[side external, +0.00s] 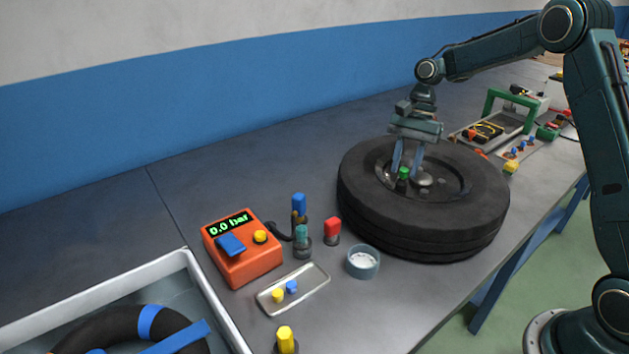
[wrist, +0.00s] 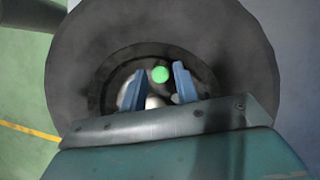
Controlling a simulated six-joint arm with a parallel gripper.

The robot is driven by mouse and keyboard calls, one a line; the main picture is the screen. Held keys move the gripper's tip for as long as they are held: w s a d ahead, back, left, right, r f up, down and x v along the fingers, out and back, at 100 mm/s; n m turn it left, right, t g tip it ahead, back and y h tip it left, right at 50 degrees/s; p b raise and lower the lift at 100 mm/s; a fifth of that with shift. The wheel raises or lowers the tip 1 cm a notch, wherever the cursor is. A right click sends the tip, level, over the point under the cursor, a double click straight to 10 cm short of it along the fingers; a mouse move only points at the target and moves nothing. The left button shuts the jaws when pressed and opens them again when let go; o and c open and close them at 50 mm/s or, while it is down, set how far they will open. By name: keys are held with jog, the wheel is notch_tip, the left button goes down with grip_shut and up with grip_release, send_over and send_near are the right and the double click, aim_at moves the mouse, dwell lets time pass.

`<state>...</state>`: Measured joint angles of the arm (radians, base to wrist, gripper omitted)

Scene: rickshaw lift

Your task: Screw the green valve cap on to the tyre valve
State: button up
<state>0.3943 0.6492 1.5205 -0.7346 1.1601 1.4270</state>
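The green valve cap (side external: 404,173) sits upright on top of a short dark post, which looks like the tyre valve (side external: 402,187), at the near side of the wheel's hub. In the wrist view the cap (wrist: 160,74) is a round green disc. My gripper (side external: 406,167) points down over the hub with its two blue fingers apart. In the wrist view the gripper (wrist: 158,82) has the cap between and slightly beyond its fingertips, with gaps on both sides. The cap hides the valve's thread, so I cannot tell how far it is screwed on.
The tyre (side external: 440,220) lies flat on the grey bench. To its left stand a grey cup (side external: 363,262), a red-capped post (side external: 332,231), a small tray (side external: 292,290) and an orange gauge box (side external: 241,250) reading 0.0 bar. A green frame (side external: 512,100) stands behind.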

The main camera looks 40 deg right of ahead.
jog(key=c, duration=0.6)
jog(key=m+t, duration=0.1)
jog(key=m, duration=0.3)
jog(key=shift+t, duration=0.3)
jog(key=m+t, duration=0.1)
jog(key=m, duration=0.3)
jog(key=shift+t, duration=0.4)
jog(key=m+t, duration=0.1)
jog(key=m, duration=0.4)
jog(key=shift+w+t+h, duration=0.1)
jog(key=shift+t+h, duration=0.3)
jog(key=shift+o, duration=0.4)
jog(key=m, duration=0.2)
jog(key=m+h, duration=0.1)
jog(key=m, duration=0.2)
jog(key=shift+d+t+h, duration=0.15)
jog(key=shift+t+h, duration=0.15)
jog(key=shift+t, duration=0.1)
jog(key=o, duration=0.5)
